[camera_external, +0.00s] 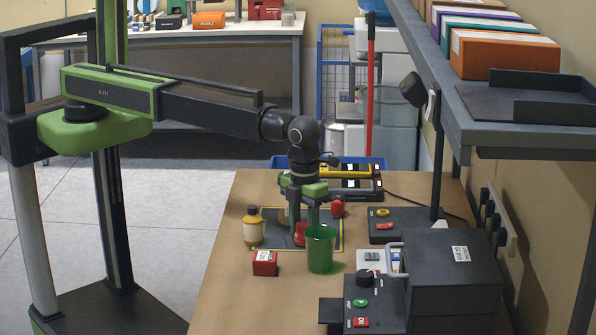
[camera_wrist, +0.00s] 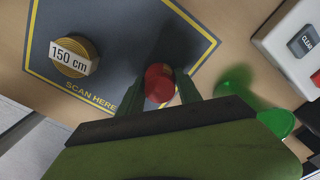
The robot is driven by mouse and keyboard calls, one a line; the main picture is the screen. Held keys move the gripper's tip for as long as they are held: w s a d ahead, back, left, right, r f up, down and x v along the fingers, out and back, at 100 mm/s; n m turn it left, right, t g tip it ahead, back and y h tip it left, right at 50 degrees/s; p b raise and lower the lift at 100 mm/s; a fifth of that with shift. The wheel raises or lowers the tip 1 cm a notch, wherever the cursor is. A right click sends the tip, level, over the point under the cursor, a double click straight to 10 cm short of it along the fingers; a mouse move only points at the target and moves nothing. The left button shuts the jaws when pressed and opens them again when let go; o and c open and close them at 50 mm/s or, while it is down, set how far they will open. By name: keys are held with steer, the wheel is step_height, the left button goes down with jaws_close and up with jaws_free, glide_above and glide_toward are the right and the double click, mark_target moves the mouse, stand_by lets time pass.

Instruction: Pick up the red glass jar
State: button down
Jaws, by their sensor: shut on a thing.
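The red glass jar (camera_external: 300,234) is between the fingers of my gripper (camera_external: 302,218), low over the dark scan mat (camera_external: 283,241). My gripper is shut on it, with one finger on either side. In the wrist view the jar's round red top (camera_wrist: 158,80) shows between the two green fingertips (camera_wrist: 160,92). The gripper hides much of the jar, and I cannot tell whether its base touches the mat.
A green cup (camera_external: 320,250) stands close in front, to the right of the jar. A yellow bottle (camera_external: 253,228) and a red box (camera_external: 265,263) are to the left. Another small red item (camera_external: 338,208) is behind right. A dark machine (camera_external: 452,275) fills the front right.

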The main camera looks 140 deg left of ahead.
mark_target(304, 224)
step_height(304, 224, up, 5)
steer(key=p, duration=0.5)
steer(key=s+d+r+p, duration=0.4)
steer(key=d+r+p, duration=0.2)
steer(key=d, duration=0.5)
